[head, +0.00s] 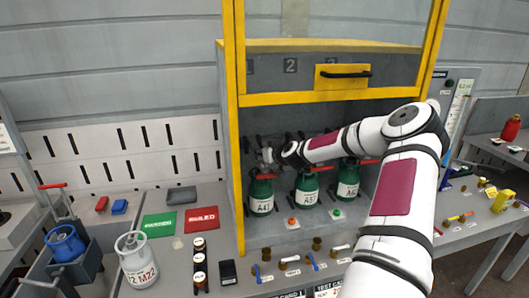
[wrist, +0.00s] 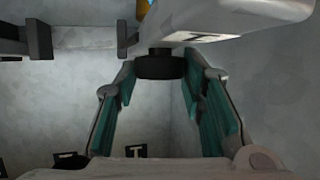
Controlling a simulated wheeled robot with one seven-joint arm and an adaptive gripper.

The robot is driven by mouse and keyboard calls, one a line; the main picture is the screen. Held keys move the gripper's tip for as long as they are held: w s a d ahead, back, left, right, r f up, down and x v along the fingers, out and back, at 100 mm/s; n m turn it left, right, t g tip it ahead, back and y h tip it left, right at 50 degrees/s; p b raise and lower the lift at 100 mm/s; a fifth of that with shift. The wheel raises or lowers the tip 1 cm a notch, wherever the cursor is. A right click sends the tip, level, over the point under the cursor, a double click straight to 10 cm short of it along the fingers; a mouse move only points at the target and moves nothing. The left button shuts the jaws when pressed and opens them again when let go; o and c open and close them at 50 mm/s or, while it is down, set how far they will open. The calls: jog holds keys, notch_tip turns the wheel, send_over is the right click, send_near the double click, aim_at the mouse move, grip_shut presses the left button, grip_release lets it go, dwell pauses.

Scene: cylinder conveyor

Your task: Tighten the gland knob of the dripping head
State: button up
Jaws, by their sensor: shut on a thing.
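Three green cylinders stand side by side in the yellow-framed cabinet: the left one (head: 261,196), the middle one (head: 307,188) and the right one (head: 348,182). My gripper (head: 268,155) is inside the cabinet, above the left cylinder. In the wrist view my gripper (wrist: 160,68) has its teal-padded fingers closed on the two sides of a short black knob (wrist: 160,64). The knob sits under a pale grey body that runs to the upper right. I see no drip, and the small parts above the cylinders are too small to tell apart.
A grey-white cylinder (head: 136,262), green and red mats (head: 201,219) and small bottles stand on the bench at left. Brass fittings (head: 317,243) lie in front of the cabinet.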

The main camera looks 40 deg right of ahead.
jog(key=m+h, duration=0.1)
jog(key=m+g+h, duration=0.1)
jog(key=m+h, duration=0.1)
jog(key=shift+w+a+m+g+h+b, duration=0.25)
jog(key=shift+a+m+g+h+b, duration=0.05)
jog(key=shift+h+b, duration=0.1)
jog(key=shift+m+g+h+b, duration=0.6)
jog(key=shift+m+h, duration=0.1)
jog(key=shift+m, duration=0.1)
jog(key=shift+s, duration=0.15)
jog(key=shift+d, duration=0.1)
jog(key=o, duration=1.1)
jog(key=shift+o, duration=0.2)
jog(key=v, duration=1.2)
